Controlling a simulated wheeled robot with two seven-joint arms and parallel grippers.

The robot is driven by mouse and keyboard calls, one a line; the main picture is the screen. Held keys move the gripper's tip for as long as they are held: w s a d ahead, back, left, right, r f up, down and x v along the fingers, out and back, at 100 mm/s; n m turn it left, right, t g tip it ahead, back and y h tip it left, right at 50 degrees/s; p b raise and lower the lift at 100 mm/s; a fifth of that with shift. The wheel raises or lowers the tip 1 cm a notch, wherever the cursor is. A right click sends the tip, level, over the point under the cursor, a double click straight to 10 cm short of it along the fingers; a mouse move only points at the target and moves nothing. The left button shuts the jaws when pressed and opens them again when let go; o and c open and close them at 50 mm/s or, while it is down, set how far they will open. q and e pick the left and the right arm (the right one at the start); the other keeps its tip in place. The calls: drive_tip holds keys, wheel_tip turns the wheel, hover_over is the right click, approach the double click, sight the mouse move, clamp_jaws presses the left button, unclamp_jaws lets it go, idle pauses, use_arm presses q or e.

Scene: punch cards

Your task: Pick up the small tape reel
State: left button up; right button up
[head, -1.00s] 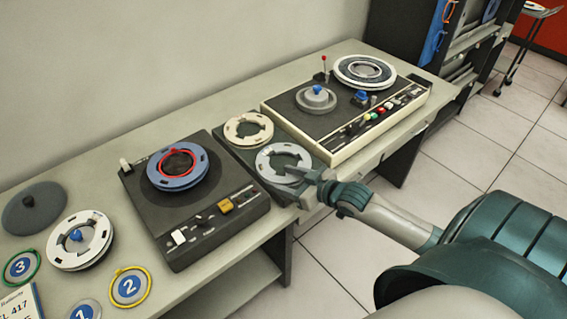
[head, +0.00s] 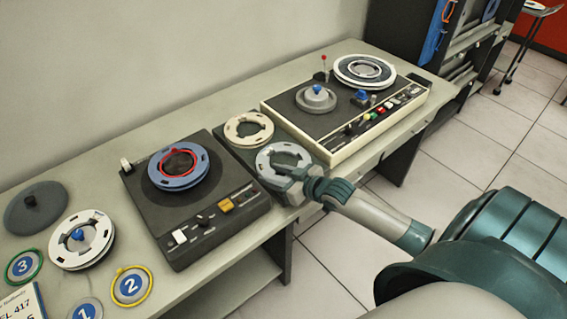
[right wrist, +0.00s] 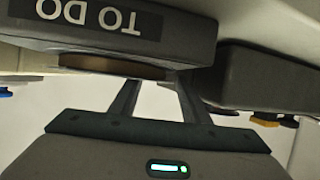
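Two small reels lie on a dark stand between the two tape machines: a cream reel (head: 248,128) at the back and a pale grey-white reel (head: 268,156) at the front. My right gripper (head: 289,173) is at the front right edge of the pale reel, its fingers low and partly hard to make out against the stand. In the right wrist view my right gripper (right wrist: 158,84) is open, its two fingers apart. The stand (right wrist: 190,35) with its upside-down "TO DO" label fills the top, and a tan reel edge (right wrist: 95,67) shows by the left finger. My left gripper is out of view.
A dark tape machine (head: 195,235) with a blue reel (head: 179,180) stands left of the stand. A larger machine (head: 345,152) stands right, with a big reel (head: 364,70). A white reel (head: 62,244) and numbered discs lie at far left. The table front is close.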

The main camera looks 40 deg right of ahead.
clamp_jaws()
drive_tip(key=shift+r, duration=0.15)
drive_tip(key=shift+r, duration=0.5)
drive_tip(key=r, duration=0.1)
drive_tip(key=r+b, duration=0.1)
drive_tip(key=r, duration=0.1)
drive_tip(key=shift+s, duration=0.35)
drive_tip(key=r+b+v, duration=0.1)
drive_tip(key=b+v, duration=0.1)
drive_tip(key=v, duration=1)
drive_tip(key=shift+a+r, duration=0.3)
drive_tip(key=shift+r, duration=0.25)
